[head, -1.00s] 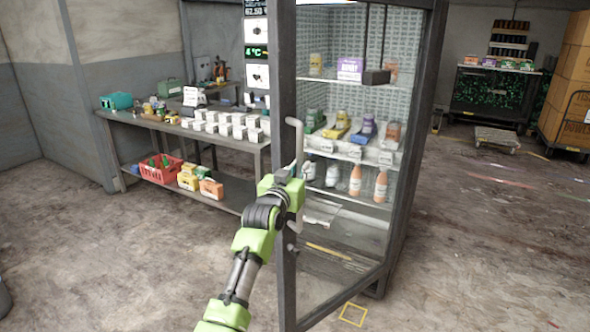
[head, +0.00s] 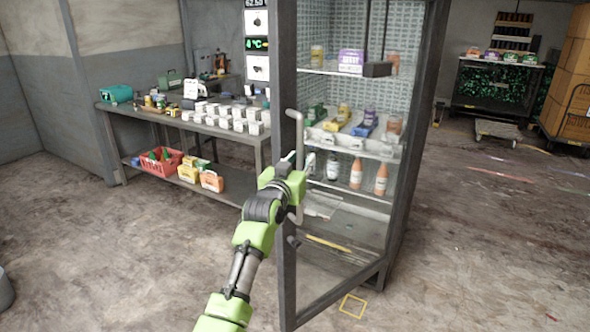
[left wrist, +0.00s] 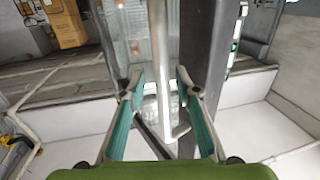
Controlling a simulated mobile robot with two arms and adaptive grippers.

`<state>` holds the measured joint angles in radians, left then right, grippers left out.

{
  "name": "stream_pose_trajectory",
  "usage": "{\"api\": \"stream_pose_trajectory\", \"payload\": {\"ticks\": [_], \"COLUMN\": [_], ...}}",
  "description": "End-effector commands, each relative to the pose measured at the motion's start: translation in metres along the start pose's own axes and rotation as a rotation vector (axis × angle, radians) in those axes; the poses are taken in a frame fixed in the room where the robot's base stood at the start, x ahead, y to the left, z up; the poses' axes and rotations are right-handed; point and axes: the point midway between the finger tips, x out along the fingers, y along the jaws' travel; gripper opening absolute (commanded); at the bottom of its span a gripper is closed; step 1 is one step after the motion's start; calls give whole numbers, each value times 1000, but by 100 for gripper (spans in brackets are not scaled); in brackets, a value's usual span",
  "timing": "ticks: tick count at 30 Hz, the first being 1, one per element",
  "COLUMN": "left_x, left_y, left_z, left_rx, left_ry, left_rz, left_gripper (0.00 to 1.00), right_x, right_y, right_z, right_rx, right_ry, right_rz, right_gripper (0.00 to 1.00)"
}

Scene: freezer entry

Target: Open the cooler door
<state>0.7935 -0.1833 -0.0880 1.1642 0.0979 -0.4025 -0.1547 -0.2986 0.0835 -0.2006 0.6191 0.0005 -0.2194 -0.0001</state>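The cooler's glass door has a dark frame (head: 285,275) and a pale vertical handle (head: 298,128) near its left edge. I cannot tell for sure whether the door is shut or slightly ajar. My left gripper (head: 294,167) is at the handle's middle. In the left wrist view, my left gripper's fingers (left wrist: 160,80) are spread, with the pale handle bar (left wrist: 158,40) between them and visible gaps on both sides. The dark door frame (left wrist: 198,60) is just right of the bar. My right gripper is in neither view.
Bottles (head: 355,174) and packets stand on shelves behind the glass. A workbench (head: 235,136) with white boxes and a red basket (head: 157,161) is at left. Stacked cartons (head: 570,85) are at far right. The floor in front and to the right is mostly clear.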

Motion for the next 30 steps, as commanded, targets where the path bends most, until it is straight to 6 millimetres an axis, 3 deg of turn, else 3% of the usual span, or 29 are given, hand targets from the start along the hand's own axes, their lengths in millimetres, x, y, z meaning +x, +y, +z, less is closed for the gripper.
{"api": "stream_pose_trajectory", "payload": {"ticks": [21, 30], "left_x": [-100, -114], "left_y": [2, 3], "left_z": [-1, -1], "left_rx": [2, 1], "left_ry": [3, 2], "left_rz": [1, 2], "left_gripper": [30, 30], "right_x": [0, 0], "right_y": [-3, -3], "right_z": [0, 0], "right_rx": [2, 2], "right_ry": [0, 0], "right_rz": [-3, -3], "right_gripper": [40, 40]}}
